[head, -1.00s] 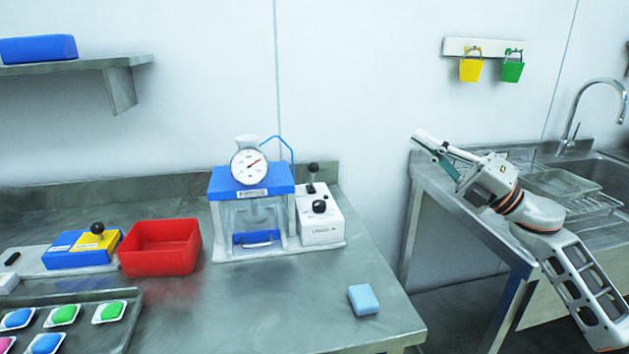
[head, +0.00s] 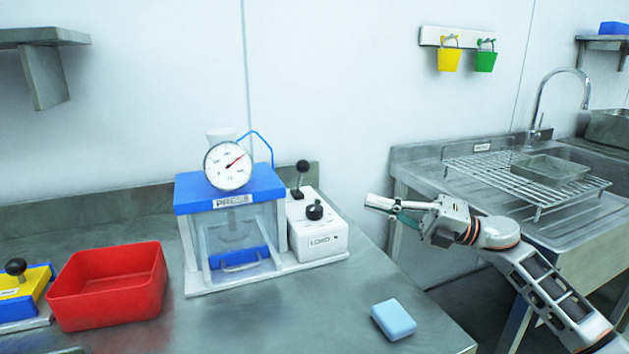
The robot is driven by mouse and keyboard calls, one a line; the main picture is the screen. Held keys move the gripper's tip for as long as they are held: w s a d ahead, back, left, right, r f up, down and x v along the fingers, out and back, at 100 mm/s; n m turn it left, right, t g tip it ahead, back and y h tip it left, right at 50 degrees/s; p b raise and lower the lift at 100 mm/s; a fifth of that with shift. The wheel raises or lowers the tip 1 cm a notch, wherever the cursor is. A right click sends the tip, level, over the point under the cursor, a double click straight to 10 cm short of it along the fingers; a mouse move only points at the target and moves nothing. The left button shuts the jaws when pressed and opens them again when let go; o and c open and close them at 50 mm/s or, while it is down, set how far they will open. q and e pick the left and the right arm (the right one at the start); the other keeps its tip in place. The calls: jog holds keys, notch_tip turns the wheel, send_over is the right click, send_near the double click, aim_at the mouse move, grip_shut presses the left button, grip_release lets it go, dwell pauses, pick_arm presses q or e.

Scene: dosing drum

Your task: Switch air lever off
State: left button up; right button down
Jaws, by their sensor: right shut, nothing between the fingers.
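The press (head: 228,222) has a blue top, a dial gauge (head: 229,166) and clear walls, and stands on the metal bench. A white control box (head: 319,238) is joined to its right side. A black-knobbed lever (head: 302,176) stands up at the back of the box, with a black round knob (head: 314,210) in front of it. Which of these is the air lever cannot be told from the labels. My right gripper (head: 374,207) is shut and empty, right of the control box and apart from it, pointing left. My left gripper is not in view.
A light blue block (head: 394,319) lies on the bench near its right front edge. A red bin (head: 108,286) stands left of the press, with a yellow and blue device (head: 27,290) beyond it. A gap separates the bench from the sink unit (head: 516,194).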

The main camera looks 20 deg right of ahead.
send_near(300, 178)
jog(key=s+a+r, duration=0.1)
jog(key=s+a, duration=0.1)
jog(key=a, duration=0.1)
jog(key=s+a+r, duration=0.1)
jog(key=a, duration=0.1)
jog(key=shift+s+r, duration=0.15)
jog(key=shift+r, duration=0.15)
jog(key=shift+w+r, duration=0.2)
jog(key=shift+w, duration=0.8)
jog(key=shift+w+a+r, duration=0.1)
jog(key=shift+w, duration=0.25)
jog(key=shift+w+a+r, duration=0.1)
jog(key=shift+w+r, duration=0.2)
jog(key=shift+w, duration=0.1)
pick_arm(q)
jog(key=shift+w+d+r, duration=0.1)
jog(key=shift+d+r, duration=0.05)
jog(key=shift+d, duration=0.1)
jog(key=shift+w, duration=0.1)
